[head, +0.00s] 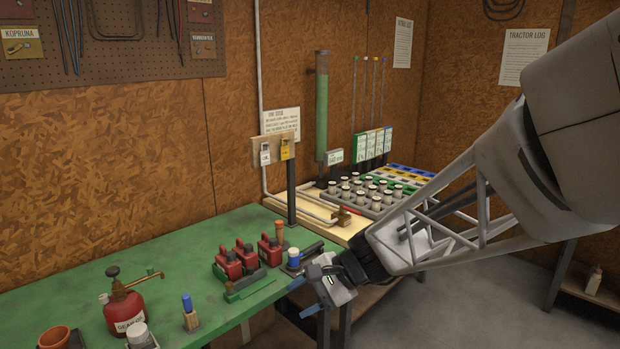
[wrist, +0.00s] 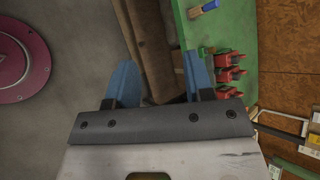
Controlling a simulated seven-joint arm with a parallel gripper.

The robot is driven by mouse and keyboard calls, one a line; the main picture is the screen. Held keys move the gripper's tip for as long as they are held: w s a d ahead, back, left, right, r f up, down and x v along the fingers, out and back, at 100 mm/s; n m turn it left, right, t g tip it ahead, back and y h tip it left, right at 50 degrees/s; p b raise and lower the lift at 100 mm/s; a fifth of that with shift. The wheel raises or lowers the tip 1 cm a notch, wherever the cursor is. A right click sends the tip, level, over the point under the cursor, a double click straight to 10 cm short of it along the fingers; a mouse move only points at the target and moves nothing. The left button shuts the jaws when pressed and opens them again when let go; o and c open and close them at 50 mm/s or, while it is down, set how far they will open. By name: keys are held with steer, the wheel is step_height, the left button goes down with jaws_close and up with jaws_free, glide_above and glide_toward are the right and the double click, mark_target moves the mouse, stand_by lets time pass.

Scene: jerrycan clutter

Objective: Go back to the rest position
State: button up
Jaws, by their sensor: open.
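My gripper (head: 303,298) is at the front edge of the green bench (head: 190,250), with its blue fingers apart and nothing between them. The wrist view shows the same open fingers (wrist: 160,80), with the floor and a brown beam-like part below and the bench edge beside the right finger.
A blue-topped item (head: 294,258) stands close behind my gripper. A red oil can (head: 125,310), a brush (head: 190,312) and a terracotta pot (head: 54,338) are at the left. A rack of pale cylinders (head: 365,192) is behind my arm. Open floor (head: 450,310) lies at the right.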

steer(key=s+d+r+n+t+h, duration=0.2)
steer(key=s+d+n+h, duration=0.5)
steer(key=s+d, duration=1.1)
steer(key=d+r+h, duration=0.1)
steer(key=h, duration=0.2)
steer(key=shift+s+d+r+n+h, duration=0.25)
steer(key=shift+s+d+n+h, duration=0.05)
steer(key=shift+s+d, duration=0.05)
